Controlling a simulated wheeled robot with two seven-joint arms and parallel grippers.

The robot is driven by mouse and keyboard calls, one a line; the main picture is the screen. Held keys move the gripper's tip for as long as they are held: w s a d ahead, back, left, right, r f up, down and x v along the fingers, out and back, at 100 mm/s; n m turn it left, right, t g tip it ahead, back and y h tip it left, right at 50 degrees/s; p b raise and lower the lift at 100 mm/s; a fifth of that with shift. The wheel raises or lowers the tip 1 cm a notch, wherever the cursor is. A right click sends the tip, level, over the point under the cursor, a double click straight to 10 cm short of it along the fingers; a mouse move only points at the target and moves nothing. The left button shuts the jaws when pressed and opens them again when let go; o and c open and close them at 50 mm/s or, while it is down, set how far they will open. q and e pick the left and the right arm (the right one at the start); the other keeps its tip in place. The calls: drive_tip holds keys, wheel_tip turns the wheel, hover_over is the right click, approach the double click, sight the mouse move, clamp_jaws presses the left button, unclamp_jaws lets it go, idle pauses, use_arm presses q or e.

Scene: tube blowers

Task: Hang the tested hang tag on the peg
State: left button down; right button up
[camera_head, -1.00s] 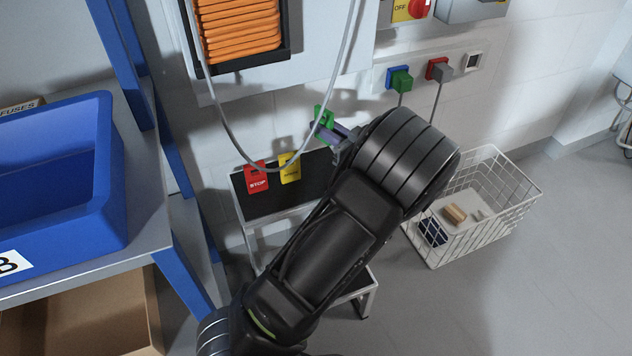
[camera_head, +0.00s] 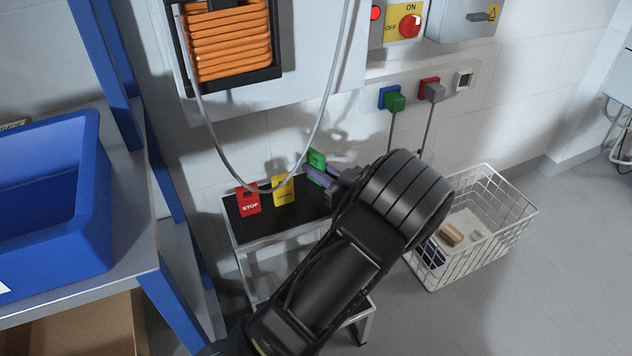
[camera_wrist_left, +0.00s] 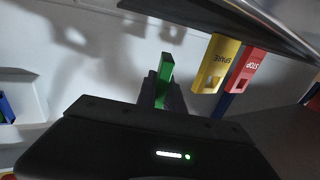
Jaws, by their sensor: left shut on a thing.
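The green tag (camera_head: 316,160), likely the tested hang tag, is held upright in my left gripper (camera_head: 318,177). The gripper is shut on its lower part, close to the wall and above the black top of a small stand. The tag also shows between the fingers in the left wrist view (camera_wrist_left: 166,72). A red STOP tag (camera_head: 248,201) and a yellow tag (camera_head: 283,191) are upright at the stand, left of the green tag. They also show in the wrist view, yellow (camera_wrist_left: 214,66) and red (camera_wrist_left: 245,68). I cannot make out the peg. My right gripper is not in view.
The small stand (camera_head: 262,222) has a black top. A grey cable (camera_head: 222,147) loops down close to the red and yellow tags. A white wire basket (camera_head: 492,245) stands on the floor to the right. A blue bin (camera_head: 60,235) sits on a bench at left. Plugs (camera_head: 394,101) are on the wall.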

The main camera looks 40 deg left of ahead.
use_arm(q)
drive_tip(key=shift+f+b, duration=0.7)
drive_tip(key=shift+f, duration=1.15)
drive_tip(key=shift+f, duration=0.2)
drive_tip(key=c, duration=1.5)
unclamp_jaws()
drive_tip(key=shift+o, duration=0.2)
drive_tip(key=shift+r, duration=0.1)
